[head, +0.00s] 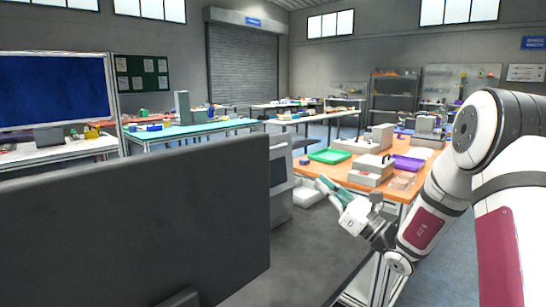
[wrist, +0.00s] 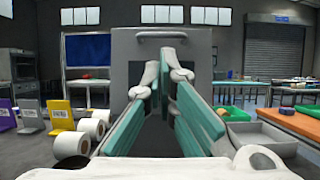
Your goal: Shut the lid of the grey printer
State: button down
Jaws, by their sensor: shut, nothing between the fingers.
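The grey printer (head: 281,178) shows in the head view as a light grey body with a dark window, mostly hidden behind a dark panel. In the wrist view a large upright grey panel with a handle along its top, which looks like the raised lid (wrist: 125,55), stands ahead of my gripper. My gripper (head: 322,185) is beside the printer's right side in the head view. Its teal fingers (wrist: 164,80) point toward the grey panel and are shut and empty. I cannot tell whether they touch the panel.
A dark panel (head: 130,225) fills the left foreground. White rolls (wrist: 75,142) lie left of my gripper. A grey tray (wrist: 262,137) is at its right. The orange table (head: 340,171) holds a green tray (head: 330,155) and boxed devices (head: 371,170).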

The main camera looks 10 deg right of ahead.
jog(key=x, duration=1.4)
jog(key=shift+w, duration=0.4)
jog(key=shift+d, duration=0.2)
